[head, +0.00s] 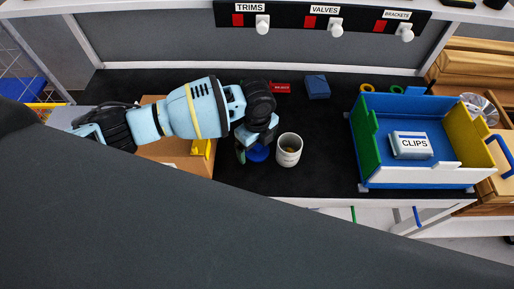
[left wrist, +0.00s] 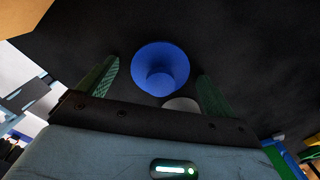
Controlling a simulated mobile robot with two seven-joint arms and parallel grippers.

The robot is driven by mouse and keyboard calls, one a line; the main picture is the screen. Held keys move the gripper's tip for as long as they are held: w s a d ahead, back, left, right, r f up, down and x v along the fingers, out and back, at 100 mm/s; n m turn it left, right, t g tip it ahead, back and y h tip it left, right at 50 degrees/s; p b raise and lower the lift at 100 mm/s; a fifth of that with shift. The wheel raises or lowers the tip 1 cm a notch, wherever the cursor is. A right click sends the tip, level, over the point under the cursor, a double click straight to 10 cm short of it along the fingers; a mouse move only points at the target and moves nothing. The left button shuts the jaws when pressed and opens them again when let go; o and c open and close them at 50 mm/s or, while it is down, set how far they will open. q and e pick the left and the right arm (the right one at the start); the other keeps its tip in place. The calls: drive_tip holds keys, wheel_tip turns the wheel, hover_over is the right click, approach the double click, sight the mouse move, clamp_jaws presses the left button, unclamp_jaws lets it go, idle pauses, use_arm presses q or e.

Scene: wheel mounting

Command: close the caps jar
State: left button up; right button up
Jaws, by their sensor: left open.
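A pale, open-topped jar (head: 289,150) stands upright on the black worktop, with something yellowish inside. A round blue cap (head: 258,153) is just left of it, under my left gripper (head: 250,148). In the left wrist view the blue cap (left wrist: 160,62), a dish shape with a raised middle, shows between and beyond the two green fingers of my open left gripper (left wrist: 157,72). No contact with the cap is visible. A pale round edge (left wrist: 181,103) shows beside the cap, partly hidden by the gripper body; I cannot tell if it is the jar. My right gripper is not in view.
A blue, green, yellow and white bin (head: 430,170) holding a CLIPS box (head: 411,145) stands to the right. A red block (head: 281,87) and a blue box (head: 317,87) lie behind. A brown cardboard box (head: 180,151) is under my left arm. The worktop between jar and bin is clear.

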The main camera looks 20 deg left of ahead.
use_arm(q)
drive_tip(key=c, duration=1.1)
drive_tip(key=shift+o, duration=0.2)
drive_tip(key=shift+r, duration=0.1)
wheel_tip(320, 180, up, 10)
drive_tip(key=shift+f+p, duration=0.1)
drive_tip(key=shift+p, duration=0.3)
